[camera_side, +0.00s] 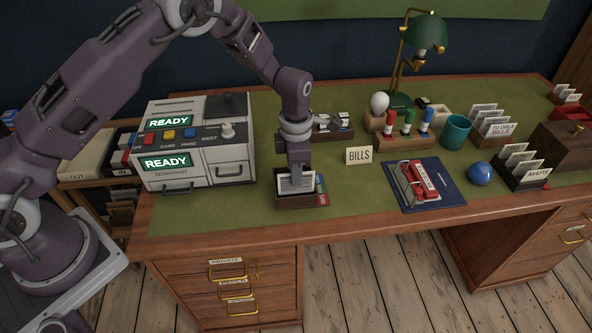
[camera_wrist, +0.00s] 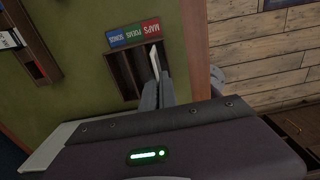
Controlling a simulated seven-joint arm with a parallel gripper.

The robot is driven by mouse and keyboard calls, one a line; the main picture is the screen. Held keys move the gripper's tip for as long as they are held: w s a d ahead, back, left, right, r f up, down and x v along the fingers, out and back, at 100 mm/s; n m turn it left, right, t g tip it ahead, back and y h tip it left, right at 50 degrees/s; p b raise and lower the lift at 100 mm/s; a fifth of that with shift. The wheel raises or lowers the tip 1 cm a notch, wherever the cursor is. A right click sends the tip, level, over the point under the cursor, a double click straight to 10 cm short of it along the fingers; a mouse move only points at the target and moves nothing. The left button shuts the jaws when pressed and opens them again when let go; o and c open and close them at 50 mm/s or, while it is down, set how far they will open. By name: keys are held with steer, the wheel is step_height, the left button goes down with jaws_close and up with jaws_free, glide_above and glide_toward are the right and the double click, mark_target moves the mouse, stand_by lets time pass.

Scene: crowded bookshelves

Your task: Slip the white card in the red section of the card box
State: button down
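The card box (camera_side: 290,202) is a small dark wooden box near the desk's front edge. In the wrist view, the box (camera_wrist: 113,69) has blue, green and red labels along one side, with the red label (camera_wrist: 151,27) at the right. My gripper (camera_side: 296,172) points down over the box. The white card (camera_side: 296,185) is at its fingertips. In the wrist view, my gripper (camera_wrist: 160,88) appears shut on the white card (camera_wrist: 154,59), which lines up with the red-labelled section. The card's lower edge is hidden, so its depth in the slot cannot be told.
A grey machine (camera_side: 198,150) with READY displays stands left of the box. A dark rack (camera_side: 333,130) lies behind. The desk's front edge is close.

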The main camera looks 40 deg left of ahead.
steer(key=shift+f, duration=1.45)
steer(key=c, duration=1.6)
jaws_free()
steer(key=shift+r, duration=3.55)
